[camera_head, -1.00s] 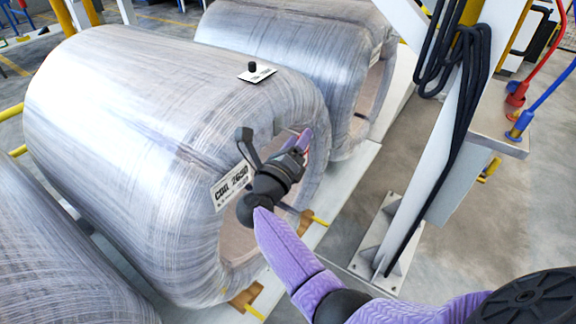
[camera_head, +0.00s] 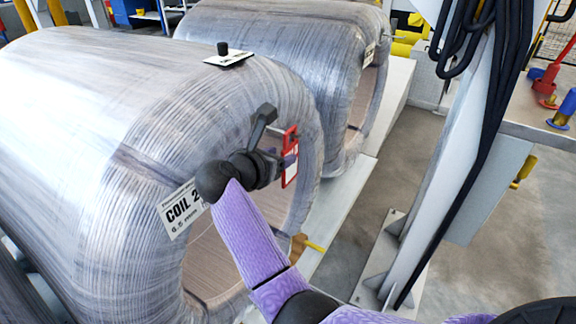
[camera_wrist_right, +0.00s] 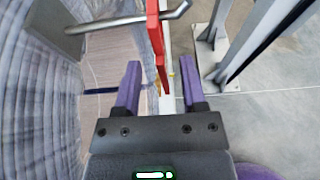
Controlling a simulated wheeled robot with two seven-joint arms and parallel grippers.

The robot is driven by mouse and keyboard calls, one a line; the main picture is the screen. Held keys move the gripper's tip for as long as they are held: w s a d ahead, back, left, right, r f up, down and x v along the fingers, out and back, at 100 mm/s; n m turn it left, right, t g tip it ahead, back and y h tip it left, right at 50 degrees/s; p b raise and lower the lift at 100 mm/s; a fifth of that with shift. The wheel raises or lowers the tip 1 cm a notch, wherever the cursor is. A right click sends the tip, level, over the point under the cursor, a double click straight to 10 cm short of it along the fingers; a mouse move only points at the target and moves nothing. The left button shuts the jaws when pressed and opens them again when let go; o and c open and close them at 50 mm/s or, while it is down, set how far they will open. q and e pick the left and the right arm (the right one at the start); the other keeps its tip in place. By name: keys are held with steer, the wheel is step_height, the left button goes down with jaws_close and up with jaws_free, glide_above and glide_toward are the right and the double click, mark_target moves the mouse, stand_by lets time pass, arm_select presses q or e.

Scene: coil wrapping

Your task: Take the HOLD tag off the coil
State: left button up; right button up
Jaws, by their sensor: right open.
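The red-framed tag (camera_head: 290,157) with a white face hangs upright in front of the near coil (camera_head: 150,110), by the rim of its open end. In the right wrist view the tag (camera_wrist_right: 156,40) shows nearly edge-on, red, at a bent metal rod (camera_wrist_right: 130,22). My right gripper (camera_head: 284,161) is at the tag in the head view, its fingers partly hidden. In the wrist view my right gripper (camera_wrist_right: 159,82) is open, with the tag's lower end in the gap between its fingers; contact cannot be told. My left gripper is not in view.
A white COIL label (camera_head: 181,210) is on the coil's end. A white card with a black knob (camera_head: 229,58) sits on top. A second coil (camera_head: 290,50) stands behind. A pale post with black cables (camera_head: 450,150) stands at right, with open floor between.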

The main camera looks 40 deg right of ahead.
mark_target(297, 149)
steer(key=b+x, duration=0.2)
steer(key=x, duration=0.2)
steer(key=shift+w+d+f, duration=0.1)
steer(key=shift+d+f, duration=0.15)
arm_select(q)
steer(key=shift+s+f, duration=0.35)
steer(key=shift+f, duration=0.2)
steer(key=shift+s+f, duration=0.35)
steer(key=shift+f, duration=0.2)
arm_select(e)
steer(key=shift+r, duration=0.2)
jaws_close()
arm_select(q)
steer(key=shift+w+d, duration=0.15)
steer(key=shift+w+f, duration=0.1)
